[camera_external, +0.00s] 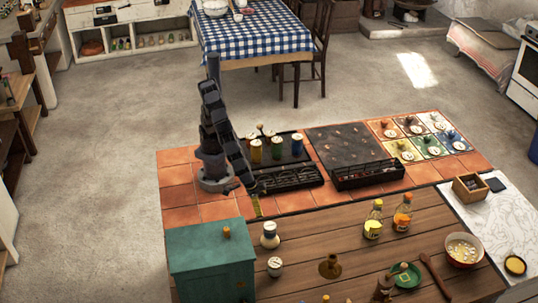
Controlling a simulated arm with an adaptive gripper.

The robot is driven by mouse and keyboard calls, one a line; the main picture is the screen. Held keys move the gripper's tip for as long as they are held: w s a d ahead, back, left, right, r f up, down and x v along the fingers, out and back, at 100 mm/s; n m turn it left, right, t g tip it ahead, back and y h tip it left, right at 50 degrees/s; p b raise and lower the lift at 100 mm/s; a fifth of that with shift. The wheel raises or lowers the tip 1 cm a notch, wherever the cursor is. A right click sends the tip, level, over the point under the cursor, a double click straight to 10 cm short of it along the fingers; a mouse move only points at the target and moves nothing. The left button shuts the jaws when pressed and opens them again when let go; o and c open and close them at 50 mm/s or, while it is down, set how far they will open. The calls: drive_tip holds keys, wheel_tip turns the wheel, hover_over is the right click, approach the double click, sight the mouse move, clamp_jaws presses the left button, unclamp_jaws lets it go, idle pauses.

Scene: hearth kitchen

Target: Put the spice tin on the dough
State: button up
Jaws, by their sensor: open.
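I cannot tell for certain which item is the spice tin. The dough is not clearly identifiable; a pale yellow round thing with a dark edge (515,265) lies on the white surface at the right. My gripper (254,192) is open, low over the front of the tiled area beside the black rack. A small yellowish patch shows just below it, too small to identify.
A teal box (211,258) with a small orange item on top stands front left. Two bottles (373,220), a brass-coloured holder (330,266), a green plate (406,275) and a bowl (464,250) occupy the wooden counter. A low black crate (368,175) stands on the tiles.

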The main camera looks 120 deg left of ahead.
drive_tip(key=s+a+r+m+g, duration=0.1)
drive_tip(key=s+a+r, duration=0.35)
drive_tip(key=a, duration=0.35)
drive_tip(key=s+a+r+g, duration=0.2)
drive_tip(key=s+a+r, duration=0.25)
drive_tip(key=a, duration=0.25)
drive_tip(key=s+a+r+m+g+h, duration=0.1)
drive_tip(key=s+a+r+m, duration=0.1)
drive_tip(key=s, duration=0.5)
drive_tip(key=s+a+r+m+g+h, duration=0.1)
drive_tip(key=s+a+m, duration=0.1)
drive_tip(key=s, duration=0.5)
drive_tip(key=shift+s+r, duration=0.4)
